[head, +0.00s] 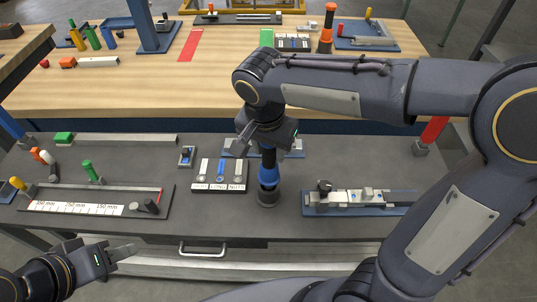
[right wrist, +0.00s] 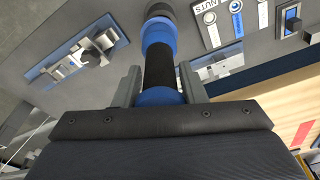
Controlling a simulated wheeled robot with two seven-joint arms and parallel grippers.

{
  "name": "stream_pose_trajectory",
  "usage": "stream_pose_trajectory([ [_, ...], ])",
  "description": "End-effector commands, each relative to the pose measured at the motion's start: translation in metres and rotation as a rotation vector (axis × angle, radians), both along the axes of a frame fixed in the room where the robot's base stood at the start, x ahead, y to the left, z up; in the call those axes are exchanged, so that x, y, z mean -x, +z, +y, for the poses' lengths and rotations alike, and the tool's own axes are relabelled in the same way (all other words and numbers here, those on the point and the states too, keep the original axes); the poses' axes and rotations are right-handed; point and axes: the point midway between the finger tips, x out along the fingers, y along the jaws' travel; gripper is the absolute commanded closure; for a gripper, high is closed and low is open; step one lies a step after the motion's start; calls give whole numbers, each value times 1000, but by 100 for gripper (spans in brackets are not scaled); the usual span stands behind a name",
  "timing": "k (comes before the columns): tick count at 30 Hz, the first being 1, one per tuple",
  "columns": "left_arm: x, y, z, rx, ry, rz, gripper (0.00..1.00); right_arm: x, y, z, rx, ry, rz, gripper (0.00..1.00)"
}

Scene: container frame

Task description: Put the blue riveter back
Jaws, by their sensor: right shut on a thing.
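The blue riveter (head: 268,175) is upright, with a blue body and a black upper part, over the grey bench. My right gripper (head: 268,136) is shut on its upper part from above. In the right wrist view the riveter (right wrist: 160,65) runs between the two fingers (right wrist: 160,88). Its lower end meets a dark round base (head: 268,197) on the bench; I cannot tell whether it is seated or just above it. My left gripper (head: 108,254) is empty, low at the front left near the bench edge; its finger gap is unclear.
A tray of labelled slots (head: 219,188) stands just left of the riveter. A blue fixture plate (head: 350,210) lies to the right and another behind. A ruler rail (head: 90,210) lies at left. A wooden bench (head: 140,95) stands behind.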

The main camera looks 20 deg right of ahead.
Motion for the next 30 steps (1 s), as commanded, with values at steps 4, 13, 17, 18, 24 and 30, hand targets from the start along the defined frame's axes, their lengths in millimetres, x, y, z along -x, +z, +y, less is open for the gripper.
stream_pose_trajectory([
  [4,0,2,0,0,0,0,64,-8,-9,-1,2,-1,2,86],
  [13,0,2,0,0,0,0,64,-8,-40,-1,0,0,-1,86],
  [17,0,2,0,0,0,0,64,-8,-40,-1,-1,-1,-2,86],
  [18,0,2,0,0,0,0,64,-8,-39,-1,-1,-1,-2,86],
  [24,0,-4,0,0,0,0,64,-8,-45,0,-1,-1,-2,86],
  [30,0,-9,0,0,0,0,64,-8,-50,-1,0,-1,0,61],
])
